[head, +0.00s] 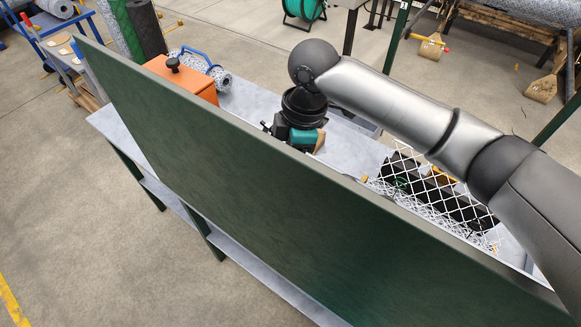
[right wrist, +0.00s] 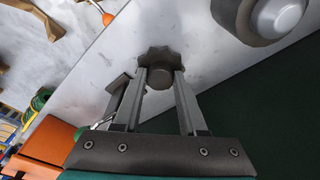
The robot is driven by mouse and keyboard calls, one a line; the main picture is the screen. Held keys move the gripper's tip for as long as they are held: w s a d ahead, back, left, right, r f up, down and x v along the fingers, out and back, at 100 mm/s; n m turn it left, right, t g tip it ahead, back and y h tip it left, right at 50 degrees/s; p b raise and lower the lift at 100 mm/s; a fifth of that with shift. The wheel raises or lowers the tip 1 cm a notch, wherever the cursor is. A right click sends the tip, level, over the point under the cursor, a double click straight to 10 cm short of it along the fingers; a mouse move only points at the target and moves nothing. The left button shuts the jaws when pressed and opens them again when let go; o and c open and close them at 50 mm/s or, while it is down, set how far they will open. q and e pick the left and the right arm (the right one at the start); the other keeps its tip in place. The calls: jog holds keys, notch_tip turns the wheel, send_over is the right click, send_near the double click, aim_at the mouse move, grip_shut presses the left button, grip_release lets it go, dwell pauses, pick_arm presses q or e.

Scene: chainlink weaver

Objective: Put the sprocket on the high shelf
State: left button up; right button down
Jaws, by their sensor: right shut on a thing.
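The sprocket (right wrist: 160,55) is a small dark toothed wheel with a round hub. In the right wrist view it sits between the fingertips of my right gripper (right wrist: 160,76), which is shut on it. In the head view my right gripper (head: 300,135) is behind the top edge of a tall dark green panel, above the grey bench. Its fingers and the sprocket are hidden there. I cannot make out which surface is the high shelf. My left gripper is not in view.
The green panel (head: 230,190) runs diagonally along the grey bench (head: 240,98) and hides much of it. An orange box (head: 180,80) stands left of my right gripper. The floor in front is clear.

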jog(key=shift+w+f, duration=0.1)
dwell(0.3)
jog(key=shift+f, duration=0.1)
jog(key=shift+c, duration=2.3)
grip_release()
notch_tip(320, 180, up, 12)
jog(key=d, duration=0.1)
jog(key=shift+w+d+b, duration=0.15)
jog(key=shift+d+b, duration=0.25)
